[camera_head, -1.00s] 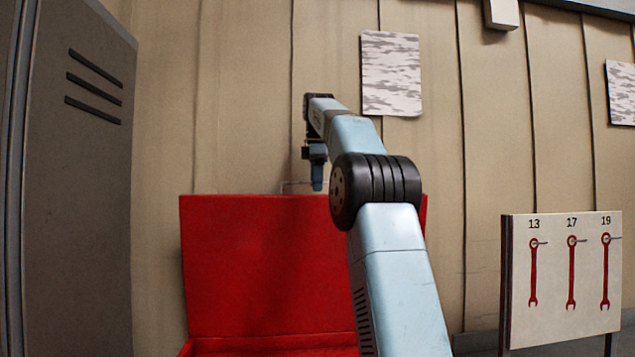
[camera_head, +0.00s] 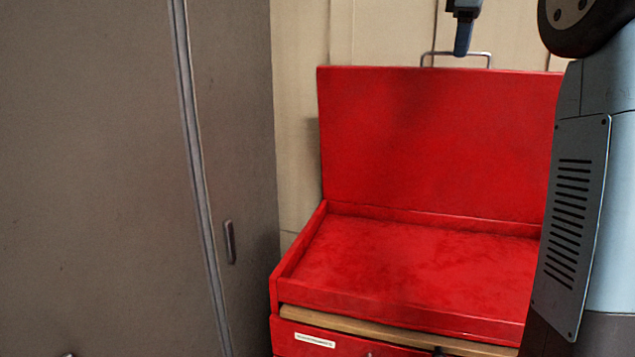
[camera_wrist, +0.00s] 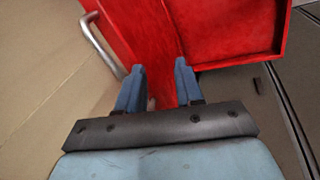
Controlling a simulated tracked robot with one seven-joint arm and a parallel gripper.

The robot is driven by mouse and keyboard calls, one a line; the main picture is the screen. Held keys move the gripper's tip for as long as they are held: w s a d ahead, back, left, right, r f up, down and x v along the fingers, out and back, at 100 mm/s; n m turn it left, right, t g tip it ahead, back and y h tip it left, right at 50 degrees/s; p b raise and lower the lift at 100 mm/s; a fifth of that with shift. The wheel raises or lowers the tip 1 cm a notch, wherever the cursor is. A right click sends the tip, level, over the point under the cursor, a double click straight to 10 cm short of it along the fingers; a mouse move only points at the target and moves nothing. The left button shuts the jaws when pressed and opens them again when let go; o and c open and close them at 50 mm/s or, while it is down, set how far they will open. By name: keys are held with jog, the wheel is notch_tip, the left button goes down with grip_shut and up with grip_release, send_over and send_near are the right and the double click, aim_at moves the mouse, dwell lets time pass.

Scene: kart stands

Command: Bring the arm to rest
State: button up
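My gripper (camera_head: 463,38) shows at the top of the head view, partly cut off by the frame edge. It appears in front of the wall, above the raised lid of the red tool chest. In the wrist view my gripper (camera_wrist: 160,68) has its two blue fingers apart with nothing between them, and the red lid lies beyond the tips. My arm runs up the right edge of the head view, and its upper part is out of frame.
The red tool chest (camera_head: 300,247) is open, its top tray empty, its lid (camera_head: 430,135) upright with a metal handle (camera_head: 456,54). The handle also shows in the wrist view (camera_wrist: 101,42). A grey-brown cabinet (camera_head: 95,180) stands close on the left.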

jog(key=s+a+f+m+t, duration=0.1)
jog(key=s+a+f+m, duration=0.2)
jog(key=s+f, duration=0.3)
jog(key=s+a+f+m, duration=0.2)
jog(key=s+a+f, duration=0.2)
jog(key=s, duration=0.5)
jog(key=s+a+f+m, duration=0.1)
jog(key=s+f+m, duration=0.2)
jog(key=s+f, duration=0.6)
jog(key=s+a+f+m+t, duration=0.1)
jog(key=s+a+f+m, duration=0.1)
jog(key=s+f, duration=0.6)
notch_tip(320, 180, down, 4)
jog(key=shift+s+f+m+y, duration=0.15)
jog(key=shift+s+m+y, duration=0.25)
jog(key=shift+m, duration=0.5)
jog(key=shift+o, duration=0.6)
